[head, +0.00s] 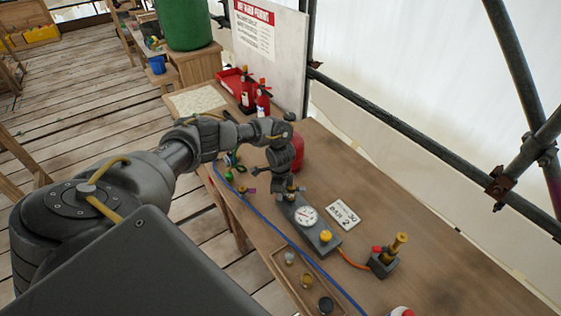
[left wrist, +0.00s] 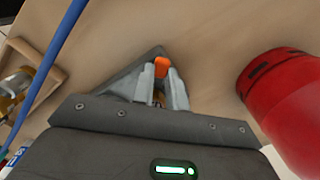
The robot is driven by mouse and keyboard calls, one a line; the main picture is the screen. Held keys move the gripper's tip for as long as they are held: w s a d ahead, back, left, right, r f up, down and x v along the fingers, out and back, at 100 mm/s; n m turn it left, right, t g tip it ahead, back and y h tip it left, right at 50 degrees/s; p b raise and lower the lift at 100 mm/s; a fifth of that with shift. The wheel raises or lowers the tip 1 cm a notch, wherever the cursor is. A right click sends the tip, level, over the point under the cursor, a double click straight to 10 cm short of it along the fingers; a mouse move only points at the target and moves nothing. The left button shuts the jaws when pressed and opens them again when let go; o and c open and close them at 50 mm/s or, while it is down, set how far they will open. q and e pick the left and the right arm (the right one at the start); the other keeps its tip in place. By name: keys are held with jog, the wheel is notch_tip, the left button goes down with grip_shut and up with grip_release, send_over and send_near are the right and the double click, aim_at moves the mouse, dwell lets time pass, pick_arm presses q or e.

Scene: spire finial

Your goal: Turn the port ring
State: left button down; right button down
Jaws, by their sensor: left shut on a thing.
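The grey gauge block (head: 324,239) lies on the wooden bench, with a round white gauge (head: 306,216) and a yellow knob (head: 326,236) on top. My left gripper (head: 290,191) points down at the block's far end. In the left wrist view its two fingers (left wrist: 161,88) are shut on a small brass-coloured part, the port ring (left wrist: 158,98), mostly hidden between them. An orange piece (left wrist: 162,67) shows just beyond the fingertips, over the grey block. The head view does not show the ring clearly behind the gripper. My right gripper is not in view.
A red cylinder (left wrist: 280,90) stands close beside my left gripper. A blue hose (head: 286,240) runs along the bench's front side. A tray of small parts (head: 290,262), a white card (head: 342,215) and a brass fitting on a stand (head: 396,245) lie nearby.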

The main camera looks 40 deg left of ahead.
pick_arm(q)
jog(key=m+b, duration=0.1)
jog(key=m, duration=0.1)
jog(key=w+m+b, duration=0.2)
jog(key=m+b, duration=0.1)
jog(key=shift+a+f+m, duration=0.15)
jog(key=shift+f+m, duration=0.05)
jog(key=shift+m, duration=0.1)
jog(key=shift+w+m+b, duration=0.3)
jog(key=shift+m+b, duration=0.5)
jog(key=shift+m, duration=0.4)
jog(key=shift+w+r+m+b, duration=0.15)
jog(key=shift+w+m+b, duration=0.2)
jog(key=shift+m+b, duration=0.6)
jog(key=shift+d+m, duration=0.2)
jog(key=shift+m, duration=0.05)
jog(key=c, duration=1.4)
grip_release()
